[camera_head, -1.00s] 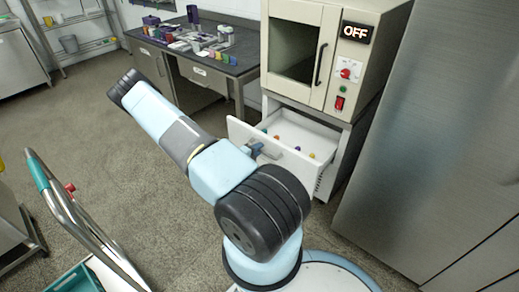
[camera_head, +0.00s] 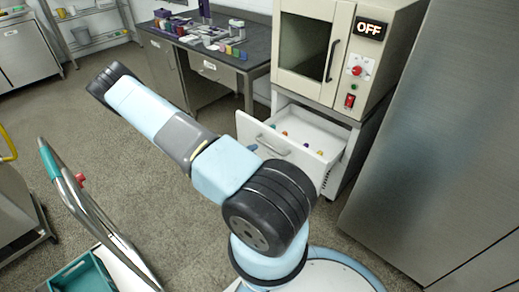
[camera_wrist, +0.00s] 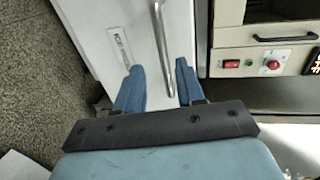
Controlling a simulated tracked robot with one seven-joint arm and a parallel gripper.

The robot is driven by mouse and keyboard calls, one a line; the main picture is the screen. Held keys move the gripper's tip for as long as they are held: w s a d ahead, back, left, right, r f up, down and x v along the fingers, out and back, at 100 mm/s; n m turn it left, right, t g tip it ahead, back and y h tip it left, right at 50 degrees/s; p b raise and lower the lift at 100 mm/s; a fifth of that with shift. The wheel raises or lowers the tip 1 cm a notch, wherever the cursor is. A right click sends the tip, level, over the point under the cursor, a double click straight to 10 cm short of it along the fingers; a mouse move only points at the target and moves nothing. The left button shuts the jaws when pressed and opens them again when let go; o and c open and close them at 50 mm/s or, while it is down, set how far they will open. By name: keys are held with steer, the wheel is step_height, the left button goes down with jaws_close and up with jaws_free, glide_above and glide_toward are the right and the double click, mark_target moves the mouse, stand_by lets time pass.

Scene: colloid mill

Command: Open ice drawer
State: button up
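The ice drawer is the white drawer (camera_head: 256,138) under the beige cabinet. It stands pulled out, and several small coloured pieces lie inside. Its front has a metal bar handle (camera_head: 268,146). In the wrist view the white drawer front (camera_wrist: 105,20) carries a label, partly readable as ICE, and the handle (camera_wrist: 160,40) runs lengthwise ahead of my gripper. My gripper (camera_wrist: 160,66) is open, its two blue fingers apart, with the handle's near end appearing between them. I see no grip on it. In the head view my arm hides most of the gripper.
The beige cabinet (camera_head: 310,45) has a shut windowed door and an OFF display (camera_head: 373,27). A large steel cabinet (camera_head: 440,130) stands close on the right. A trolley (camera_head: 85,205) is at left. A cluttered dark table (camera_head: 250,55) stands behind; the floor between is clear.

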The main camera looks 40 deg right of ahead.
steer(key=v, duration=0.4)
steer(key=shift+a, duration=0.25)
stand_by(0.3)
steer(key=s+a+r+m+g+y, duration=0.15)
steer(key=a+r+m+y, duration=0.3)
steer(key=r+m, duration=0.85)
steer(key=a+r+m+g+y, duration=0.3)
steer(key=a+r+m, duration=0.45)
steer(key=r, duration=0.85)
steer(key=s+a+r+m+t+y, duration=0.2)
steer(key=s+a+r+m+t, duration=0.1)
steer(key=r, duration=0.5)
steer(key=s+a+r+m+t+y, duration=0.3)
steer(key=s+a+r+m, duration=0.3)
steer(key=s+r+m, duration=0.1)
steer(key=s+a+r+m+t+y, duration=0.3)
steer(key=s+a+r+m, duration=0.2)
steer(key=r, duration=0.3)
steer(key=shift+r+m, duration=0.3)
steer(key=shift+m, duration=0.35)
steer(key=shift+s, duration=0.1)
